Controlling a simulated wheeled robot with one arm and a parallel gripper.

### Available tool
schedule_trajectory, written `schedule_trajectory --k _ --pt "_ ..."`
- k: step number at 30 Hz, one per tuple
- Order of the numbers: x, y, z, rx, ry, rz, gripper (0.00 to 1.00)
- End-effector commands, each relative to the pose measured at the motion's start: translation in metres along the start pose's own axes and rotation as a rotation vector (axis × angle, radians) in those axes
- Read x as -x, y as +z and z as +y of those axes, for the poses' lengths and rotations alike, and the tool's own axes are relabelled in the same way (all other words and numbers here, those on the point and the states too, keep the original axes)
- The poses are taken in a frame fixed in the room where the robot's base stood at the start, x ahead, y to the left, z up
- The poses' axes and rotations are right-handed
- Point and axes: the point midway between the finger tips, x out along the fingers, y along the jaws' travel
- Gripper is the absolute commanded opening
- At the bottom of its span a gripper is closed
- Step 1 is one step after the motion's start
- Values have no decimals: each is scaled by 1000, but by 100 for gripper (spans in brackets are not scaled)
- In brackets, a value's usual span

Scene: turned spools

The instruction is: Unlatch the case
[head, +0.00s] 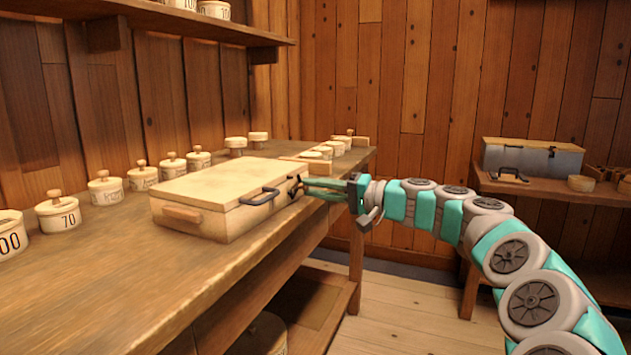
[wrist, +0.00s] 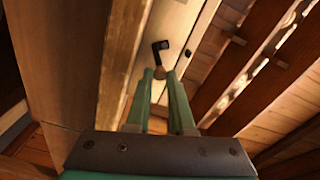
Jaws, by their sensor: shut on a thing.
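The case (head: 215,193) is a pale wooden box with its lid down, lying on the long wooden bench. A dark handle (head: 260,196) sits on its front face, and a dark latch (head: 293,186) is near the right end of that face. In the wrist view the latch (wrist: 160,50) is a bent black piece with a small tan knob (wrist: 159,72). My gripper (head: 305,186) reaches in from the right at the latch. Its green fingers (wrist: 160,78) are shut on the latch's knob, partly hiding it. The latch's far side is hidden.
Lidded round pots (head: 107,188) line the back of the bench (head: 130,265), with more beyond the case. A shelf (head: 180,20) hangs above. A grey case (head: 530,158) stands on a side table at right. Bare bench lies in front of the case.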

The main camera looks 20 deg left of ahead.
Motion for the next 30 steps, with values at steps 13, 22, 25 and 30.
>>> schedule_trajectory --k 13,22,25,30 --pt "0 0 2 -32 0 -1 0" --pt "0 0 1 -32 0 0 38" --pt "0 0 1 -32 0 -1 49" --pt "0 0 1 -32 0 0 51"
